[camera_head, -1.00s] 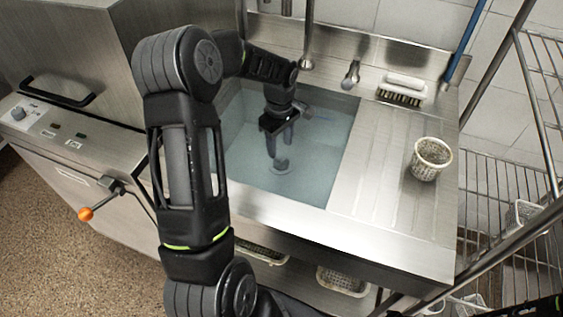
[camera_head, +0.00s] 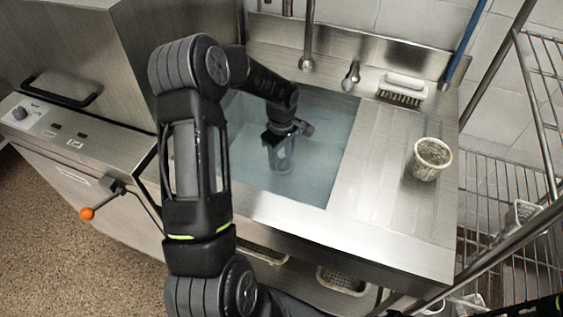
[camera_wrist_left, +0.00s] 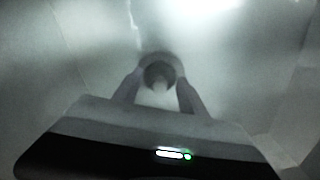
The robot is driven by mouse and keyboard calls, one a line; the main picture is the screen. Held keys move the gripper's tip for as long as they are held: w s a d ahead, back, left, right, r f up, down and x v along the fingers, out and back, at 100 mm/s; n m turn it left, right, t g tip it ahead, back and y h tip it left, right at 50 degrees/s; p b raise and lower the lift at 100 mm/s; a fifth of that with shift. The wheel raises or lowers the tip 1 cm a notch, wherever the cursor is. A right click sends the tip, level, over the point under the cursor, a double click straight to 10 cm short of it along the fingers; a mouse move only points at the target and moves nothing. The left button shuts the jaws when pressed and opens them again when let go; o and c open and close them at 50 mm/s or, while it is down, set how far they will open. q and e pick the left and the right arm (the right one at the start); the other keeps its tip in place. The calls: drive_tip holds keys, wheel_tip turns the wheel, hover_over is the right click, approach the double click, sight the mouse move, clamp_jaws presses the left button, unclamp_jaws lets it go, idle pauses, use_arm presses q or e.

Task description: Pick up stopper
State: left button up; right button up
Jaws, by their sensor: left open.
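My left gripper (camera_head: 281,165) points down into the water-filled sink (camera_head: 322,185), near the sink floor. In the left wrist view its two fingers (camera_wrist_left: 158,86) stand apart, open. The stopper (camera_wrist_left: 158,72) shows there as a dark, round, blurred shape between and just beyond the fingertips. I cannot tell whether the fingers touch it. In the head view the gripper and the water largely hide the stopper. My right gripper is not in view.
A perforated basket (camera_head: 430,159) stands on the ribbed drainboard (camera_head: 385,175) right of the sink. A brush (camera_head: 402,90) lies behind it. Taps (camera_head: 307,62) rise at the sink's back. A wire rack (camera_head: 508,180) stands at the right, and a steel machine (camera_head: 75,50) at the left.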

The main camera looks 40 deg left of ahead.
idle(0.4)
use_arm(q)
clamp_jaws()
idle(0.4)
